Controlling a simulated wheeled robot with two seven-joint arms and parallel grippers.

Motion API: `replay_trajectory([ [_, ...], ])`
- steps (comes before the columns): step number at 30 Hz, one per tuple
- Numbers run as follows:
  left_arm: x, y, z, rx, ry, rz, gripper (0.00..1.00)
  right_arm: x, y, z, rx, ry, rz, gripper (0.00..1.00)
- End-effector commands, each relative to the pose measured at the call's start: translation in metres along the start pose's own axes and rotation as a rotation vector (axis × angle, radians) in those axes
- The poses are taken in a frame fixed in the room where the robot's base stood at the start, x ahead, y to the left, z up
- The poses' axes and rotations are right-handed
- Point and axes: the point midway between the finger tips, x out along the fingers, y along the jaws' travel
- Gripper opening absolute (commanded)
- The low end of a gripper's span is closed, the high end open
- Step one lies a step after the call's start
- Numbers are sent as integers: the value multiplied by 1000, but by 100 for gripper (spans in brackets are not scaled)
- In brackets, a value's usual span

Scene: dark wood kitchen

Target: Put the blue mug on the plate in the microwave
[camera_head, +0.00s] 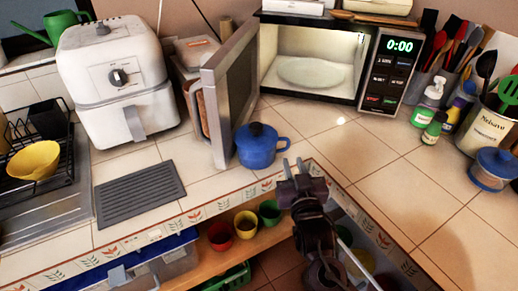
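The blue mug (257,152) stands upright on the tiled counter in front of the microwave, with a dark knob-like top and its handle to the right. The microwave (368,70) is open, its door (230,95) swung out to the left of the mug. The white plate (313,72) lies inside on the microwave floor, empty. My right gripper (293,165) is at the counter's front edge, just right of the mug's handle. Its two fingers are spread and nothing shows between them. Whether a finger touches the handle I cannot tell. My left gripper is not in view.
A white air fryer (116,80) stands left of the door. Bottles (428,103) and utensil pots (488,130) stand to the right. A grey mat (139,192) lies at the left. Coloured cups (245,223) sit on a shelf below. The counter right of the mug is clear.

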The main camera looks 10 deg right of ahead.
Motion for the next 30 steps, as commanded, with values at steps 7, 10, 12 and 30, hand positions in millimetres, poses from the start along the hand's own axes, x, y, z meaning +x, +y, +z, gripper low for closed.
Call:
replay_trajectory([
  [7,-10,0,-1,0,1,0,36,33,3,-6,-2,0,0,21],
  [10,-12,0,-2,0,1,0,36,48,3,-5,-1,-1,-1,21],
  [12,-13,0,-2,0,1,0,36,55,3,-4,-1,-2,-1,21],
  [30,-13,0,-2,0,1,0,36,60,3,-2,1,-4,-1,0],
])
